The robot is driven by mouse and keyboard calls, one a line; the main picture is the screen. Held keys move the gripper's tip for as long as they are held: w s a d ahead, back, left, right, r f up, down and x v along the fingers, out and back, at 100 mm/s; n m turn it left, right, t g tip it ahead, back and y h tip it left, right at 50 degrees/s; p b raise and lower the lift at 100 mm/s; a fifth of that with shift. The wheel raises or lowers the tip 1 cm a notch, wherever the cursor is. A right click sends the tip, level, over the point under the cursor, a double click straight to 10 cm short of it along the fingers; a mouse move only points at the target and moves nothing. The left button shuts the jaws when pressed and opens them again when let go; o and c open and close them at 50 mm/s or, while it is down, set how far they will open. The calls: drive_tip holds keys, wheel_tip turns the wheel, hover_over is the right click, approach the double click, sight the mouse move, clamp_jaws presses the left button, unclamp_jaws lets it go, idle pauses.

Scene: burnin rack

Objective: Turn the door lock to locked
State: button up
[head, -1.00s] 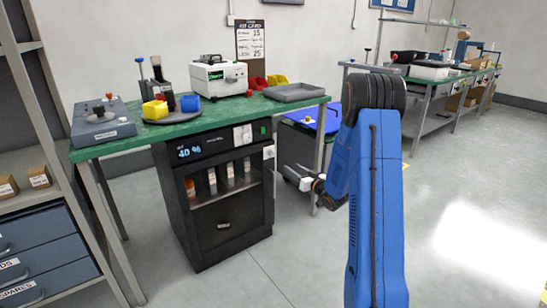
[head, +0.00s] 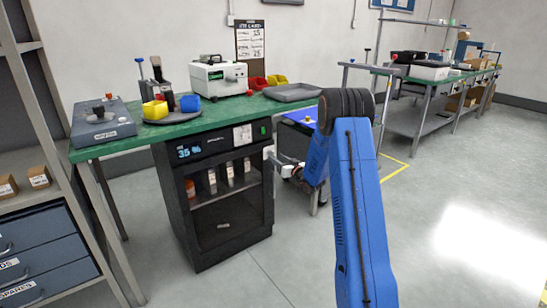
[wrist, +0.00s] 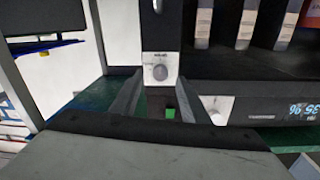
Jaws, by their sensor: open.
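The door lock (wrist: 160,71) is a white plate with a round grey knob, at the edge of the dark cabinet's glass door. It lies straight ahead between my fingers in the wrist view. My gripper (wrist: 157,88) is open and empty, with one finger on each side of the knob in the picture. I cannot tell how far the fingertips are from it. In the head view, my gripper (head: 270,156) is at the cabinet's right front edge and largely hides the lock. The cabinet (head: 205,235) stands under the green bench with its door closed.
A white dial (head: 242,135) and a green button (head: 262,130) sit on the cabinet's control panel, close to the lock. The green bench top (head: 200,122) is just above. A cart with a blue tray (head: 301,116) stands to the right. The floor in front is clear.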

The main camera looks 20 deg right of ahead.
sight(272, 154)
drive_tip(key=shift+w+a, duration=0.2)
drive_tip(key=shift+w, duration=0.8)
drive_tip(key=shift+w+a, duration=0.2)
drive_tip(key=shift+w, duration=0.8)
drive_tip(key=c, duration=1)
